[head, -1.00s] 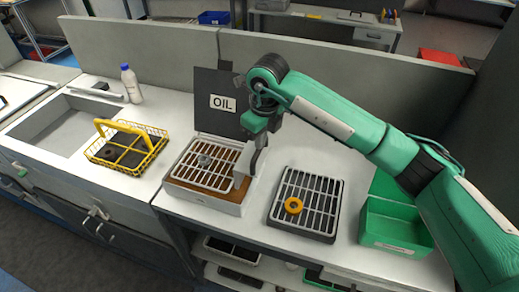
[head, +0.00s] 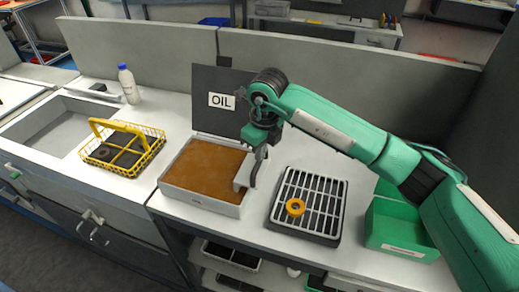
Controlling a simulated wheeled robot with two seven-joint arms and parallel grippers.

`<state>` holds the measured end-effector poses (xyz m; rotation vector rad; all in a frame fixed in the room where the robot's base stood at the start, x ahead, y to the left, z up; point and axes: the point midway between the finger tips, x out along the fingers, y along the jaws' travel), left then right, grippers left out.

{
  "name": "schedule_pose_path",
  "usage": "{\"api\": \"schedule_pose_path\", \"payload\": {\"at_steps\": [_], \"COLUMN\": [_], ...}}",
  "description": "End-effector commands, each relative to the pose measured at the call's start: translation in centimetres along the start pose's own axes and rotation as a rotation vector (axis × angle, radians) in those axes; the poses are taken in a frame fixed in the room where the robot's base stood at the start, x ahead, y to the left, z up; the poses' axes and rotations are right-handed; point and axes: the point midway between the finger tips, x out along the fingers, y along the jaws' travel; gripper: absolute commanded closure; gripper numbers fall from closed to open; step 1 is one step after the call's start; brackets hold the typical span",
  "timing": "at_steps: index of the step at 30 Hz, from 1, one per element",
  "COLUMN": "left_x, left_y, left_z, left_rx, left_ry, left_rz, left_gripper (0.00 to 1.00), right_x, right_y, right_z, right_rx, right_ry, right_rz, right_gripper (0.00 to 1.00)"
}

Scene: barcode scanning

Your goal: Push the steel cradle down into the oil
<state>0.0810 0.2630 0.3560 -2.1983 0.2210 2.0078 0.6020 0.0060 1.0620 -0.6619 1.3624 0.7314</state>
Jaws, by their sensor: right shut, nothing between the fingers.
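The oil bath (head: 205,196) is a white, open-topped box on the counter, filled with brown oil (head: 205,166). A dark upright panel behind it carries a sign reading OIL (head: 221,101). The steel cradle does not show; only an unbroken brown surface is seen inside the bath. A pale lever-like part (head: 243,178) is at the bath's right side. My right gripper (head: 254,180) is shut and empty, pointing down beside this part; I cannot tell whether they touch. My left gripper is not in view.
A black rack with pale bars (head: 316,190) stands right of the bath, with an orange ring (head: 295,207) on it. A green bin (head: 398,226) is further right. A yellow wire basket (head: 152,150), a sink (head: 50,132) and a white bottle (head: 128,86) are left.

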Motion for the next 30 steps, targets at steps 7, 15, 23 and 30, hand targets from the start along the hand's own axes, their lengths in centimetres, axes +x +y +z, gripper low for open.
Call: {"api": "schedule_pose_path", "payload": {"at_steps": [7, 15, 23, 30], "left_x": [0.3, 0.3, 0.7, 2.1], "left_y": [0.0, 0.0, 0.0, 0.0], "left_z": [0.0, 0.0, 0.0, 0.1], "left_rx": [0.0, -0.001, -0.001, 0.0], "left_ry": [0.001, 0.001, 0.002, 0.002], "left_rz": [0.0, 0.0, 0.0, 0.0], "left_gripper": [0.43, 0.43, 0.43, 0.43], "right_x": [-1.0, -1.4, -2.4, -7.0], "right_y": [-0.1, 0.0, -0.1, 0.0], "right_z": [-2.2, -2.9, -2.8, -2.8], "right_rx": [0.0, 0.0, -0.001, -0.002], "right_ry": [0.0, 0.0, -0.003, -0.005], "right_rz": [-0.002, 0.0, -0.002, -0.004], "right_gripper": [1.0, 1.0, 1.0, 1.0]}}
